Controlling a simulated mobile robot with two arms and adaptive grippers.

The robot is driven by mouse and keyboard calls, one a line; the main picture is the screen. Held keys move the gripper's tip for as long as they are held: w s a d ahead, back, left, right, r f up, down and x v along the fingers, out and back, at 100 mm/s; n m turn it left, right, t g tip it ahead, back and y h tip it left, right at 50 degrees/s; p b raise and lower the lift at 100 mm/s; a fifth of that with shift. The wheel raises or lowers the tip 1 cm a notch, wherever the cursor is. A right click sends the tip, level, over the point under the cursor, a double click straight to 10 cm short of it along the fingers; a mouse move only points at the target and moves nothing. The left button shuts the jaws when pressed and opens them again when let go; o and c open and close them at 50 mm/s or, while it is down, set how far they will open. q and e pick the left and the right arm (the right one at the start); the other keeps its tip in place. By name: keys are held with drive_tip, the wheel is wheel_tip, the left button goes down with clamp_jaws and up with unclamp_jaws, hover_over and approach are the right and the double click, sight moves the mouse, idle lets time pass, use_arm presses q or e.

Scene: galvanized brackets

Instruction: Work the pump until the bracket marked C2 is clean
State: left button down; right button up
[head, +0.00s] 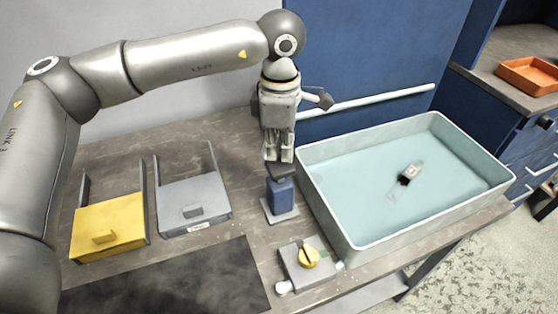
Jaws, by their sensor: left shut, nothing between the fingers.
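The pump (282,195) is a blue block on a pale base plate with a dark top, left of the wash basin. My left gripper (279,157) points down and is shut and empty. Its fingertips are right at or just above the pump's dark top; I cannot tell whether they touch. A small bracket (411,171) with a pale tag and a dark part lies in the pale, water-filled basin (322,207). The mark on its tag is too small to read, and I cannot tell how clean it is. My right gripper is not in view.
A yellow tray (108,226) and a grey tray (193,205) stand at left, behind a dark mat (165,285). An orange tray (530,75) is on the far right counter.

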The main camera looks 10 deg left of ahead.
sight(280, 165)
use_arm(q)
drive_tip(key=shift+f, duration=0.1)
drive_tip(key=shift+f+b, duration=2.1)
drive_tip(key=shift+f, duration=0.25)
drive_tip(key=shift+s+r, duration=0.1)
drive_tip(key=shift+r+p, duration=1.3)
drive_tip(key=shift+r, duration=1.1)
wheel_tip(280, 165, up, 6)
drive_tip(key=p, duration=0.3)
